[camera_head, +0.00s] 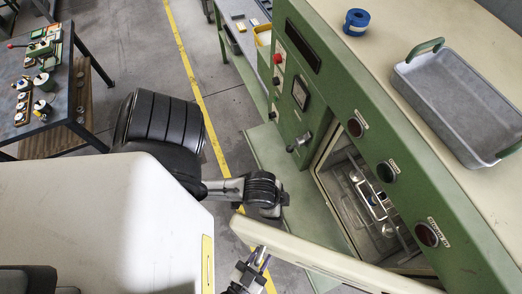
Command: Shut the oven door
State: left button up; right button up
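The oven is built into a large green machine (345,85). Its lit chamber (350,190) is open, with metal fittings inside. The pale oven door (320,256) stands swung out, its long top edge running from the middle of the view to the bottom right. My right gripper (262,257) is at the bottom, close to the door's outer side near its free end. Whether it touches the door, and whether its fingers are open, I cannot tell. One of my arm's black wrist parts (264,188) is just beyond the door's free end.
A grey tray (455,105) with green handles and a blue roll (356,20) lie on the machine's top. Knobs and buttons line its front. A dark table (45,90) with small parts stands at upper left. Floor with a yellow line (195,75) lies between.

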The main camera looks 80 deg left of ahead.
pick_arm(q)
jog(key=shift+a, duration=0.1)
pick_arm(e)
jog(key=shift+s+d, duration=0.1)
jog(key=shift+s+d+f, duration=0.1)
jog(key=shift+s+d, duration=0.1)
jog(key=shift+d, duration=0.05)
pick_arm(q)
notch_tip(320, 180, down, 3)
jog(key=b, duration=0.3)
jog(key=shift+f, duration=0.2)
pick_arm(e)
jog(key=v, duration=1.3)
pick_arm(q)
jog(key=shift+c, duration=0.3)
